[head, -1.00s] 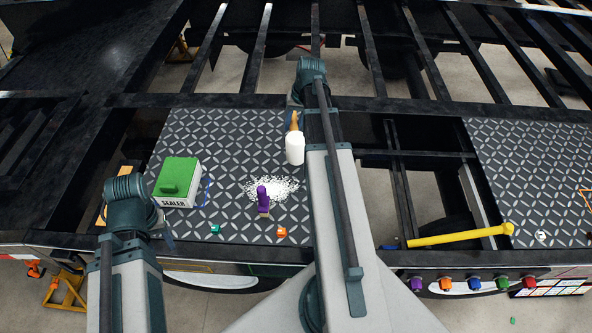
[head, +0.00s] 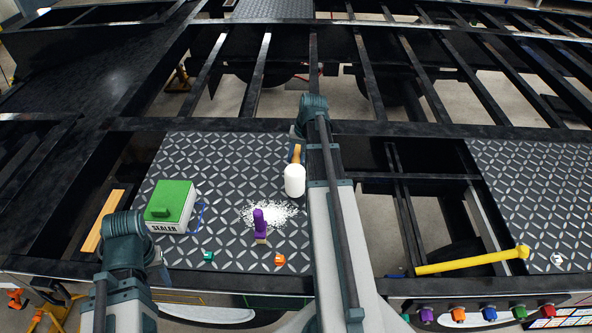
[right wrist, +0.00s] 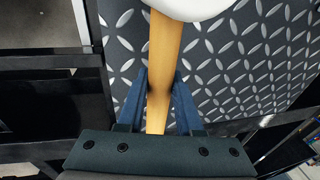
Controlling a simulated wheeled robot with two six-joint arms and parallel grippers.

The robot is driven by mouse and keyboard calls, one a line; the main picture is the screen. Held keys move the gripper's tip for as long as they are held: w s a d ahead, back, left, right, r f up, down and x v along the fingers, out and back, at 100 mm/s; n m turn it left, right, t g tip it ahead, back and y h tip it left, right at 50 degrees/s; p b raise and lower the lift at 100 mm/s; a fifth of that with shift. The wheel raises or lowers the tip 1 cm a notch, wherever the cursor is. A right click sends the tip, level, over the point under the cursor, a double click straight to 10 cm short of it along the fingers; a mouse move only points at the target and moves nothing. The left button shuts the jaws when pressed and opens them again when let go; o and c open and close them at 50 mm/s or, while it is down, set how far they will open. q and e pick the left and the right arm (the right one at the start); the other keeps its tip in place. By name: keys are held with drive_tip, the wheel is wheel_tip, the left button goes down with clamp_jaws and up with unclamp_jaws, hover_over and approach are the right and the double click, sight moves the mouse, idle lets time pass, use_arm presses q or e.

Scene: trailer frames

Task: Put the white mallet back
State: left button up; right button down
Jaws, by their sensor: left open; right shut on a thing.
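The white mallet has a white head (head: 294,181) and a wooden handle (head: 296,154). It is at the right edge of the left tread plate (head: 225,165), head toward me. In the right wrist view the handle (right wrist: 165,45) runs between the blue fingers of my right gripper (right wrist: 163,88), which is shut on it; part of the white head (right wrist: 195,6) shows at the top. I cannot tell whether the mallet touches the plate. In the head view my right arm hides that gripper. My left gripper (head: 161,270) is open, low at the left, mostly hidden by its arm.
A green-lidded sealer box (head: 172,205), a purple-handled brush (head: 260,225) on white powder (head: 283,212), and small green and orange pieces (head: 279,260) are on the left plate. A yellow-handled tool (head: 470,262) spans the open frame bay at right. The plate's far left part is clear.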

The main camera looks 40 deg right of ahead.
drive_tip(key=b+x, duration=0.3)
drive_tip(key=b, duration=0.1)
drive_tip(key=shift+s+d+f, duration=0.15)
drive_tip(key=shift+s+f, duration=0.15)
drive_tip(key=shift+f, duration=0.2)
drive_tip(key=shift+r, duration=0.15)
drive_tip(key=c, duration=0.6)
unclamp_jaws()
drive_tip(key=p+v, duration=1.2)
